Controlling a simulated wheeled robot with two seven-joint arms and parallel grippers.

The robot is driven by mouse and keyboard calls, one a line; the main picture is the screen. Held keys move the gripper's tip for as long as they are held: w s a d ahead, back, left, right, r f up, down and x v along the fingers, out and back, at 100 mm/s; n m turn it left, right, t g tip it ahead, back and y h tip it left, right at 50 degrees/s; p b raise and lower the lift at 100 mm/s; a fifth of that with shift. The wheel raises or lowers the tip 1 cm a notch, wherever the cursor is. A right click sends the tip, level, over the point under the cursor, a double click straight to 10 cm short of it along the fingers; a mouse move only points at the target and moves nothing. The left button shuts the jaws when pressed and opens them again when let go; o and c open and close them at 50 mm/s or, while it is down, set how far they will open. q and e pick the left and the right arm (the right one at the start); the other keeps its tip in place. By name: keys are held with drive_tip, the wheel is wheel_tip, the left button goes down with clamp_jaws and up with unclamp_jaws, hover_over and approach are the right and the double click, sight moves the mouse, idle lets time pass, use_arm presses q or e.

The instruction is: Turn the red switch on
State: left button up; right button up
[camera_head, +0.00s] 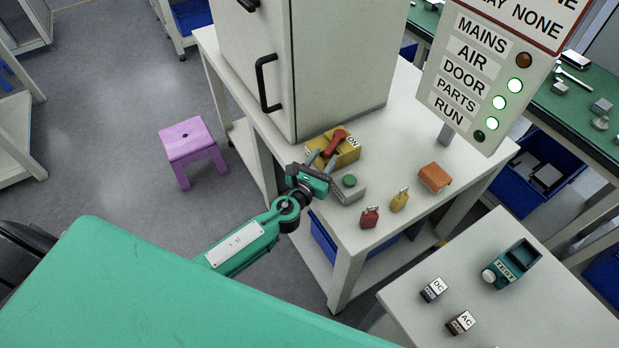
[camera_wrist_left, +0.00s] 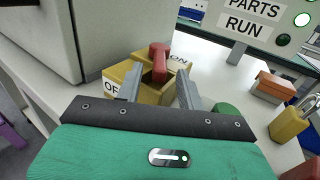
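The red switch (camera_head: 335,142) is a red lever on a yellow box (camera_head: 347,152) marked ON at its right end, on the white table beside the grey cabinet. In the left wrist view the red lever (camera_wrist_left: 158,62) stands up from the yellow box (camera_wrist_left: 122,72), with OFF readable on the left and ON on the right. My left gripper (camera_head: 321,160) is at the near side of the box. In the left wrist view its two fingers (camera_wrist_left: 158,88) are spread apart, with the lever beyond and between them; I cannot tell whether they touch it. My right gripper is not in view.
A grey box with a green button (camera_head: 349,181) sits close to my left gripper. A red padlock (camera_head: 370,217), a yellow padlock (camera_head: 400,200) and an orange block (camera_head: 435,177) lie to the right. The cabinet (camera_head: 340,70) stands behind. The sign (camera_head: 487,85) shows MAINS and RUN lamps dark.

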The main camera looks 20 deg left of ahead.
use_arm(q)
drive_tip(key=s+a+b, duration=0.1)
drive_tip(key=s, duration=0.7)
drive_tip(key=shift+s, duration=0.3)
